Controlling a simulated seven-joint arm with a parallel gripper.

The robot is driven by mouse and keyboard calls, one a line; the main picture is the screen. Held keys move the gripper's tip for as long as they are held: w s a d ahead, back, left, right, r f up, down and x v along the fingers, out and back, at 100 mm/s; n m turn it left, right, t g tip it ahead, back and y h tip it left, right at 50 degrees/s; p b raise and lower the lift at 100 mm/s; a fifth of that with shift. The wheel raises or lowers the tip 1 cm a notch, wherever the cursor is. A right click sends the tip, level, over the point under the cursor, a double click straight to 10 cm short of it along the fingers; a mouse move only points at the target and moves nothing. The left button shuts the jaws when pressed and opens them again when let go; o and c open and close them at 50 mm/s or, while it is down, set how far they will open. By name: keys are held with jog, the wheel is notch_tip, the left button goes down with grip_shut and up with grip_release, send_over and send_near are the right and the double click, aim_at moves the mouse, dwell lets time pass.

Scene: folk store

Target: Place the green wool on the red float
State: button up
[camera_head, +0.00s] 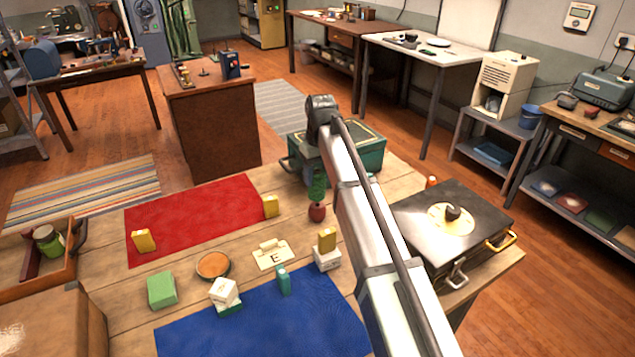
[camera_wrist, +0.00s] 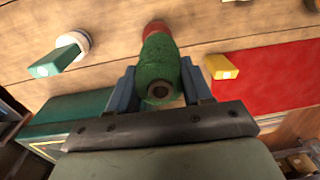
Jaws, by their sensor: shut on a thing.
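The green wool (camera_wrist: 160,73) is a fuzzy green spool with a dark hole in its near end. In the wrist view it stands between the two blue-grey fingers of my gripper (camera_wrist: 160,84), which is shut on it. The red float (camera_wrist: 157,28) shows just beyond the far end of the wool. In the head view the green wool (camera_head: 318,186) is upright directly above the red float (camera_head: 317,212), which stands on the wooden table. Whether the two touch is unclear. My gripper is not clearly visible there.
A green toolbox (camera_head: 370,158) stands close behind the wool. A yellow block (camera_head: 270,206) stands left on the red mat (camera_head: 190,222). A white block with a yellow block on top (camera_head: 327,240) is in front. A black hotplate-like case (camera_head: 478,218) is at right.

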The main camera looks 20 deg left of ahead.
jog(key=shift+f, duration=1.3)
jog(key=shift+f, duration=0.1)
jog(key=o, duration=1)
jog(key=r, duration=1.2)
jog(key=shift+w+d+r, duration=0.15)
jog(key=shift+d, duration=0.05)
